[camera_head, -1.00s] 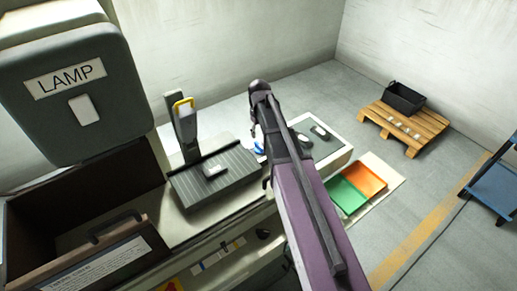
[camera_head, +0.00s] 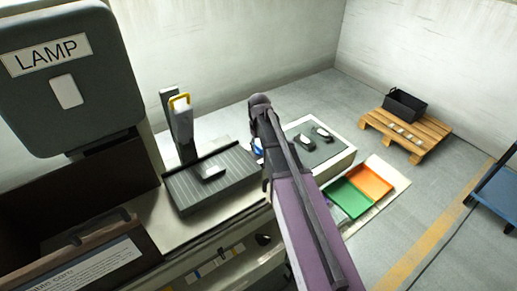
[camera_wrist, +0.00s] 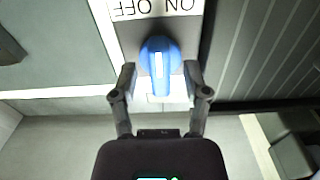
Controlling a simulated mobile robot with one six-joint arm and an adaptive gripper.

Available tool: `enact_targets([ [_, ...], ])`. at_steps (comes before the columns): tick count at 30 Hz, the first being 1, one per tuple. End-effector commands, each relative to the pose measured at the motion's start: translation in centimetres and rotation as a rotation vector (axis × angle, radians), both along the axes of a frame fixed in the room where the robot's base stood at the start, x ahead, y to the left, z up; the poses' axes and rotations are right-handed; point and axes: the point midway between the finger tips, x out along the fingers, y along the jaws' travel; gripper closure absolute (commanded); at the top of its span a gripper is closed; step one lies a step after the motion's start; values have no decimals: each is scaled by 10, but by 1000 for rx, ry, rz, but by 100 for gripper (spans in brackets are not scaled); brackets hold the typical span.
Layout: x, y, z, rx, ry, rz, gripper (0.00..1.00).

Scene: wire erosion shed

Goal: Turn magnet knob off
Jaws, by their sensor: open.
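The blue magnet knob (camera_wrist: 160,50) is in the upper middle of the wrist view. It has a white mark that runs up and down in the picture. A white label (camera_wrist: 155,7) above it reads ON and OFF upside down, with OFF at left and ON at right. I cannot tell which word the mark stands for. My gripper (camera_wrist: 160,70) is open, one fingertip on each side of the knob's lower part, with gaps visible. Depth is unclear. In the head view only a bit of blue (camera_head: 257,147) shows beside my arm, and my fingertips are hidden.
A ribbed dark plate (camera_head: 225,180) bears a small metal block (camera_head: 209,173).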

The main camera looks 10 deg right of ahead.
Motion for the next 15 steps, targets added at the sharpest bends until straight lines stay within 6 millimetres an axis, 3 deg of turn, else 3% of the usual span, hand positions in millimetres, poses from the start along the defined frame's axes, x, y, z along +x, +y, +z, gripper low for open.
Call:
enact_targets([
  [12,0,1,-3,0,0,1,40],
  [13,0,1,-3,0,0,1,43],
  [15,0,1,-3,0,0,1,64],
])
